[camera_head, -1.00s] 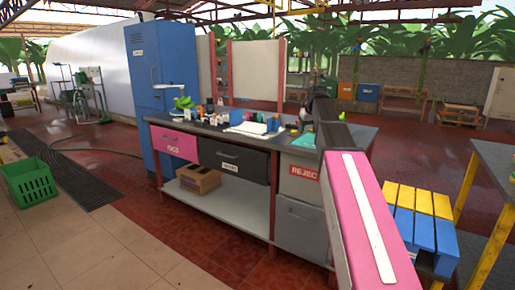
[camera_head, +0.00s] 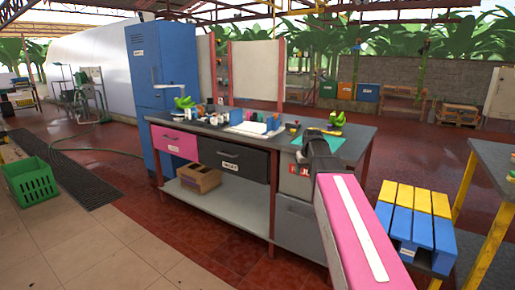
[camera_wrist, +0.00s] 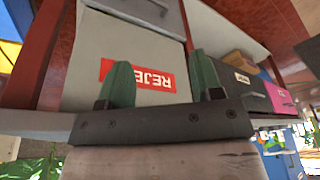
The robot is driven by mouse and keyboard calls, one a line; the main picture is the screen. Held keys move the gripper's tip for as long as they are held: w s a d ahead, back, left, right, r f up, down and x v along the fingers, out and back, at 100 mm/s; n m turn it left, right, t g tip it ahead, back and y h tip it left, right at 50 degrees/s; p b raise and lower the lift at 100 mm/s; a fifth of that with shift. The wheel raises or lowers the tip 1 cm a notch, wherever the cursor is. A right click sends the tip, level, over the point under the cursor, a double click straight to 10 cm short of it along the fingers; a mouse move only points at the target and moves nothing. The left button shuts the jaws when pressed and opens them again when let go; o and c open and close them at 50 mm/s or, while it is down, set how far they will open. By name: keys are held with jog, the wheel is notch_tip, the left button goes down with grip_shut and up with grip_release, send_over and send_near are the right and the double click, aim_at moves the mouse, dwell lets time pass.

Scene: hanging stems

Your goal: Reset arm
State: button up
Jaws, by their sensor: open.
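My pink and dark arm reaches from the lower right toward the workbench (camera_head: 215,132) in the head view; its far end hides my gripper there. In the wrist view, which is upside down, my gripper (camera_wrist: 162,82) shows two green fingertips set wide apart with nothing between them. Beyond the fingers is the grey bin front with a red REJECT label (camera_wrist: 137,74). The fingers appear apart from it.
Green bananas (camera_head: 184,102) and small items stand on the bench. More green bananas (camera_head: 337,118) lie near a teal mat (camera_head: 346,149). A blue and yellow pallet stack (camera_head: 423,232) stands right of my arm. A green crate (camera_head: 30,186) sits on open floor at left.

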jog(key=s+a+f+m+g, duration=0.1)
jog(key=s+a+f+g, duration=0.1)
jog(key=s+f, duration=2)
notch_tip(320, 180, down, 4)
jog(key=shift+s+r+g+h, duration=0.2)
jog(key=shift+s+g+h, duration=0.1)
jog(key=shift+s+g, duration=0.15)
jog(key=shift+w+a, duration=0.1)
